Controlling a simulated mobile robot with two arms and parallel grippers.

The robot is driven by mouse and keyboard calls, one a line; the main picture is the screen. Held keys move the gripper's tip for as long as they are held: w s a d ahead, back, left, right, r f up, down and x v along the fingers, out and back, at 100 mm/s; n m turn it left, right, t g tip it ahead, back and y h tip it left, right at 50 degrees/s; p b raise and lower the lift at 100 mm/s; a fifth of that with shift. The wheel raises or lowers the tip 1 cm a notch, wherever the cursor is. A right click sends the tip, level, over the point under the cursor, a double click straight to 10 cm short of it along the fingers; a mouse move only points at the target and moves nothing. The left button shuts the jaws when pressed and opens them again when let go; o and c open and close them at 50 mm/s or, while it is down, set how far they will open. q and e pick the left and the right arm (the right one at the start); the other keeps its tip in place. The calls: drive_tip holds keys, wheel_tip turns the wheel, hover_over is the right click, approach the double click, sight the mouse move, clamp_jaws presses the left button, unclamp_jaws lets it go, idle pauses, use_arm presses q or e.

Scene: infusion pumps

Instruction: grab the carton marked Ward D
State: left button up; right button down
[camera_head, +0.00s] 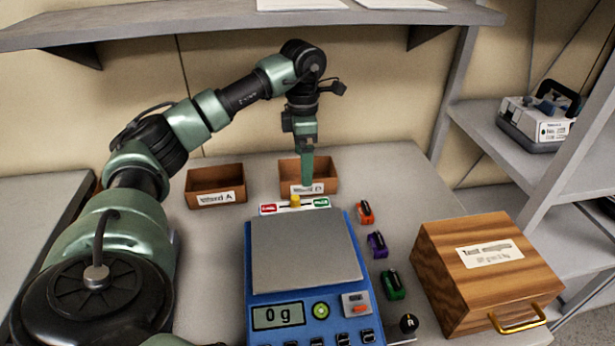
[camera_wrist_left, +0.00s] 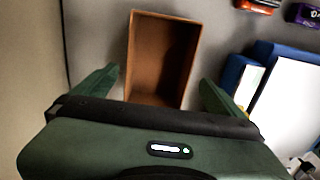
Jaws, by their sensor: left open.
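The carton marked Ward D (camera_head: 331,186) is a small open brown box at the back of the table, with a white label on its front. My left gripper (camera_head: 307,180) points down at it and hides part of its middle. In the left wrist view the carton (camera_wrist_left: 163,58) looks empty and lies between and beyond the two green fingers of my open left gripper (camera_wrist_left: 158,78). I see a gap on each side; I cannot tell how high the fingertips are relative to its rim. My right gripper is not in view.
A matching carton marked Ward A (camera_head: 214,181) stands to the left. A blue scale (camera_head: 305,250) reading 0 g is in front. Small orange, purple and green items (camera_head: 377,245) line its right side. A wooden box (camera_head: 480,265) stands at right. A shelf (camera_head: 240,22) overhangs the back.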

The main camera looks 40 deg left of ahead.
use_arm(q)
drive_tip(key=f, duration=0.2)
drive_tip(key=w+f, duration=0.1)
drive_tip(key=f, duration=0.1)
drive_tip(key=shift+d, duration=0.15)
drive_tip(key=shift+s+f, duration=0.1)
drive_tip(key=shift+f, duration=0.2)
drive_tip(key=c, duration=1.3)
drive_tip(key=shift+r, duration=0.15)
drive_tip(key=shift+c, duration=0.2)
